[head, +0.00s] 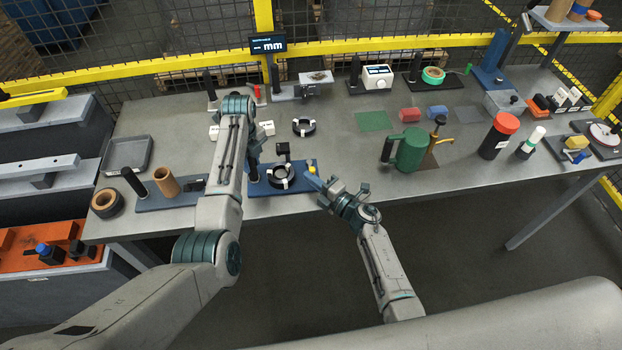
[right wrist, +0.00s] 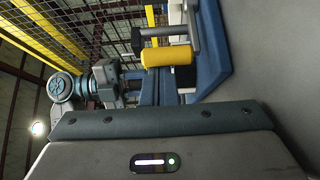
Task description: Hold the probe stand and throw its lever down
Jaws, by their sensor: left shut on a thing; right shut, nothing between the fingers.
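The probe stand (head: 289,190) is a blue base near the bench's front edge, with a black-and-white ring (head: 281,176) and a dark upright head (head: 283,149). Its lever has a yellow knob (head: 312,169) at the right end. In the right wrist view the yellow knob (right wrist: 168,57) is close, beside the blue stand (right wrist: 213,45). My left gripper (head: 253,170) is shut on the stand's left side; my arm partly hides the grip. My right gripper (head: 313,181) is shut and empty, just below the knob; I cannot tell whether it touches.
A green mug-like can (head: 411,150) and a brass-coloured tool (head: 434,140) stand to the right. A loose black-and-white ring (head: 304,127) lies behind the stand. A blue fixture with a tan cylinder (head: 165,182) is at left. The bench is clear just right of the stand.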

